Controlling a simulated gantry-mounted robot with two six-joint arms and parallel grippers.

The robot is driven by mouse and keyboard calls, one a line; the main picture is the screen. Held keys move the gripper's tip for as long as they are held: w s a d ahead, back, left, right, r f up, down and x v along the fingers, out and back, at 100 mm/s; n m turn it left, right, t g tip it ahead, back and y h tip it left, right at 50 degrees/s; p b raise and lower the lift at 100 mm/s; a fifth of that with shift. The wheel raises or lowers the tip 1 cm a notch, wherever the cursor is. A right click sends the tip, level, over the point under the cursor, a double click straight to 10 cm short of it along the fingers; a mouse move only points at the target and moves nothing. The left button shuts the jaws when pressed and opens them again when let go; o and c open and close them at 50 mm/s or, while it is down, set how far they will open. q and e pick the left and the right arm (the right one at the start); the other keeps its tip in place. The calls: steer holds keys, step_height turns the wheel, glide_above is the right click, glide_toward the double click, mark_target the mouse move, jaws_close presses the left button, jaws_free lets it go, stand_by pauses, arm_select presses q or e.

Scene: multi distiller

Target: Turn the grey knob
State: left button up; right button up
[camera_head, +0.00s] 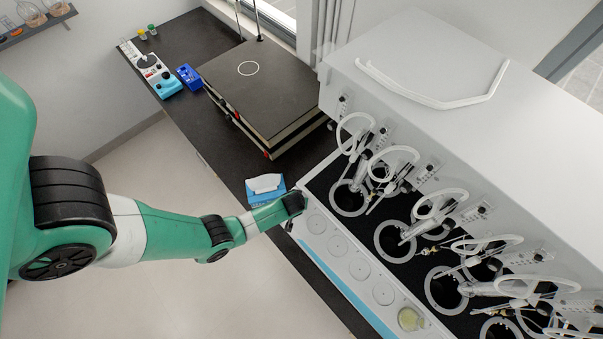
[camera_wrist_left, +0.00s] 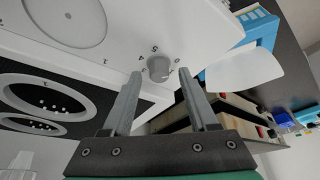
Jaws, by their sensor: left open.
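The grey knob (camera_wrist_left: 159,67) is a small round dial on the white face of the distiller (camera_wrist_left: 105,55), with printed numbers around it, in the left wrist view. My left gripper (camera_wrist_left: 161,73) is open, with one fingertip on each side of the knob. I cannot tell whether either finger touches it. In the head view my left arm comes in from the left and its dark wrist end (camera_head: 293,203) is at the near left corner of the distiller (camera_head: 365,275). The knob and the fingers cannot be made out there. My right gripper is not in view.
A blue-and-white tissue box (camera_head: 264,190) stands on the dark bench beside the wrist. A hotplate-like flat dark block (camera_head: 260,95) is behind it. Glassware with white tubing (camera_head: 400,165) lines the distiller. A blue rack (camera_head: 189,76) sits at the back left.

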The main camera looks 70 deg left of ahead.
arm_select(q)
jaws_close()
steer(key=shift+m, duration=0.3)
